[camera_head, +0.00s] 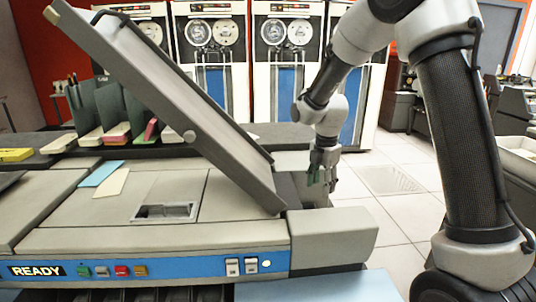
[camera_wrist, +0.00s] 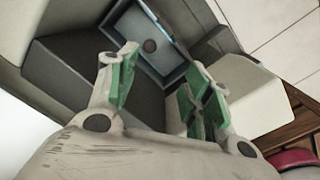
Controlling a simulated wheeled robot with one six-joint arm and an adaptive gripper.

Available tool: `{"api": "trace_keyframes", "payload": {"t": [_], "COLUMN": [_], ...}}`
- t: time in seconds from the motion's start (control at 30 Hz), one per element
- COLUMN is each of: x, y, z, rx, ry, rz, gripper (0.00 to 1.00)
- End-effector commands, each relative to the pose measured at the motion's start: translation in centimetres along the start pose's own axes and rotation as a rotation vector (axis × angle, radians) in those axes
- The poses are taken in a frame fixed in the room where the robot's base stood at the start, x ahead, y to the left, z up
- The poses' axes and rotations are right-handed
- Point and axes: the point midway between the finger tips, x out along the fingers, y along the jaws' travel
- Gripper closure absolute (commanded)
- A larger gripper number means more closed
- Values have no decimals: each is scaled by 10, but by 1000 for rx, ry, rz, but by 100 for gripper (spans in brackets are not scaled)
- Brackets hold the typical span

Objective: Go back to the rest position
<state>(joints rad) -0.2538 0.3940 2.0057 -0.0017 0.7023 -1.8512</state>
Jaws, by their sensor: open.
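My gripper (camera_head: 322,168) is at the right end of the card machine (camera_head: 200,236), just beyond the raised tilted lid (camera_head: 180,105). In the wrist view my gripper (camera_wrist: 165,88) has its two green-padded fingers spread apart with nothing between them.
A blue card (camera_head: 101,173) and a cream card (camera_head: 111,182) lie on the machine top. Coloured card stacks (camera_head: 118,132) stand in a rack behind. Tape cabinets (camera_head: 212,60) line the back. Open tiled floor (camera_head: 390,180) lies to the right, beside my arm.

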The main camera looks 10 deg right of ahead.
Motion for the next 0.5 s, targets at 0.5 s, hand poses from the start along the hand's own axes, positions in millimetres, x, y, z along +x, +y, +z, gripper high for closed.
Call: {"api": "trace_keyframes", "payload": {"t": [0.5], "x": [-170], "y": [-177], "z": [-1], "rx": [1202], "ry": [32], "rz": [210], "gripper": [50]}}
